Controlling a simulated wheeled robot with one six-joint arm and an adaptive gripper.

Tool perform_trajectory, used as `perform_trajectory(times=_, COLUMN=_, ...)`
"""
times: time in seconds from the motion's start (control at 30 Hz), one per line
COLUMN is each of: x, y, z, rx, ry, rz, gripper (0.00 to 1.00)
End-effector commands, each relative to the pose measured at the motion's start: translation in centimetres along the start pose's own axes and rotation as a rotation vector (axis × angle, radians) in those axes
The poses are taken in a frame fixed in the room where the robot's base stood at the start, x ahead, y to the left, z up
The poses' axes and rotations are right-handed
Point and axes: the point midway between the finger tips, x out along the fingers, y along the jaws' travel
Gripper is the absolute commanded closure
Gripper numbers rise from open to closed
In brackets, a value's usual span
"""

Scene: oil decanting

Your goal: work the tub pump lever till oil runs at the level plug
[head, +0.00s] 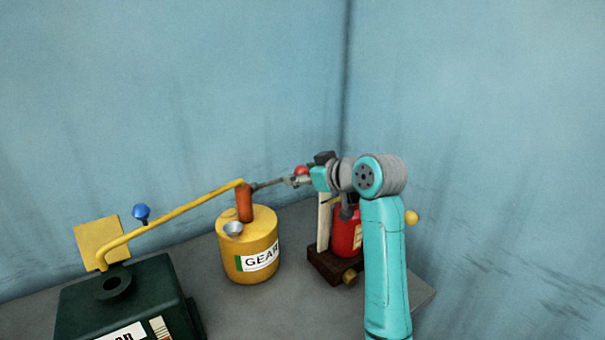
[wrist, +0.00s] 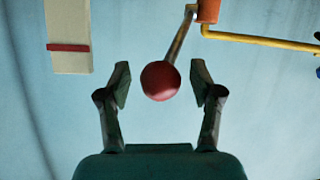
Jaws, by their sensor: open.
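The yellow tub (head: 252,262) with a GEAR label stands on the bench, with an orange pump cylinder (head: 244,203) on top. The pump lever (head: 270,183) slopes up to the right and ends in a red ball knob (head: 301,171). In the wrist view the red knob (wrist: 160,81) sits between the spread fingers of my gripper (wrist: 160,92), with a gap on each side. My gripper (head: 298,180) is open at the lever's end. A yellow pipe (head: 175,213) runs from the pump to a dark green casing (head: 128,298). I cannot make out a level plug or running oil.
A red canister (head: 345,238) and a pale upright strip (head: 324,222) stand right, partly behind my arm. Walls close the back.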

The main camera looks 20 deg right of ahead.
Motion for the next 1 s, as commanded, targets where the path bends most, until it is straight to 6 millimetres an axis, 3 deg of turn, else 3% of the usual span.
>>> perform_trajectory(times=0.17, x=-2.0, y=0.1, z=0.0, rx=0.000, ry=0.001, rz=0.001, gripper=0.35)
perform_trajectory(times=0.6, x=-10.1, y=0.1, z=0.0, rx=-0.001, ry=0.002, rz=0.004, gripper=0.35)
perform_trajectory(times=0.8, x=-11.7, y=0.1, z=0.0, rx=0.000, ry=0.002, rz=0.002, gripper=0.35)
perform_trajectory(times=1.0, x=-11.9, y=0.1, z=0.0, rx=0.000, ry=0.001, rz=0.001, gripper=0.35)
